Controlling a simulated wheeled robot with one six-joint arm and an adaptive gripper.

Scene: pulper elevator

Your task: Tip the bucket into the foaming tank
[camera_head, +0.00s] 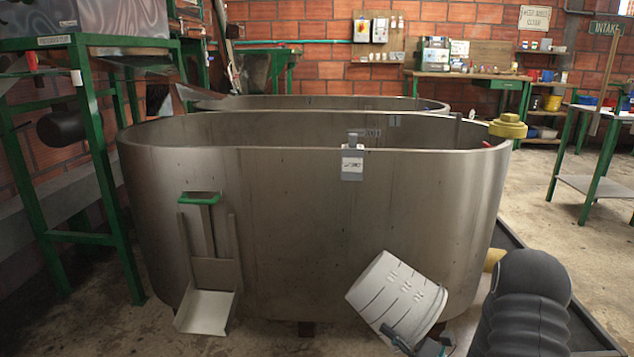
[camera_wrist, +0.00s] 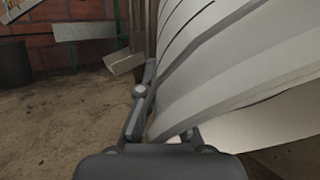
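A pale bucket (camera_head: 385,290) with dark marks on its side hangs strongly tilted low in front of the near tank. Its wider end points to the lower right; its inside is hidden. My gripper (camera_head: 425,346) is at the bucket's lower right edge. In the wrist view, the bucket wall (camera_wrist: 235,75) lies against the gripper (camera_wrist: 165,115), which seems closed on it; one finger is partly hidden. The near steel oval tank (camera_head: 300,230) has a tag on its front rim. A second tank (camera_head: 290,102) stands behind. I see no foam in either; their contents are hidden.
A yellow valve or fitting (camera_head: 508,126) sits at the near tank's right rim. A green-handled gate with a chute (camera_head: 206,300) juts from its front left. A green stand (camera_head: 75,150) is at left, a side table (camera_head: 590,185) at right. Open floor lies between tank and side table.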

